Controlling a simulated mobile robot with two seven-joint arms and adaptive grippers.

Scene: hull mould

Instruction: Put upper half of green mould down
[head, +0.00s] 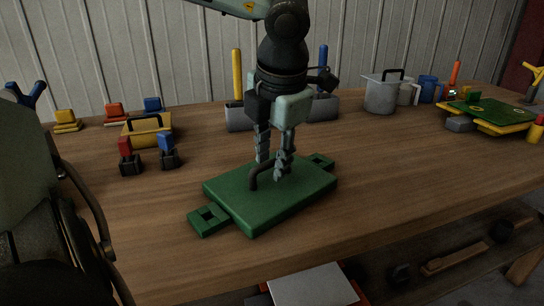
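The upper half of the green mould (255,212) is a flat green slab with a dark bent handle (256,174) on top. It is level, at or very near the wooden table top; I cannot tell if there is a small gap. Green lugs stick out at its two ends, and the near left one (205,221) has a square hole. My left gripper (273,170) points straight down over the slab, with its fingers closed about the handle. The fingers partly hide the handle. My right gripper is not in view.
The wooden table (370,208) is clear in front and to the right of the slab. A yellow box with a dark handle (148,130) and small red and blue-topped pieces stand at left. A grey pot (381,95) and a green-topped yellow mould (487,113) stand at right.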

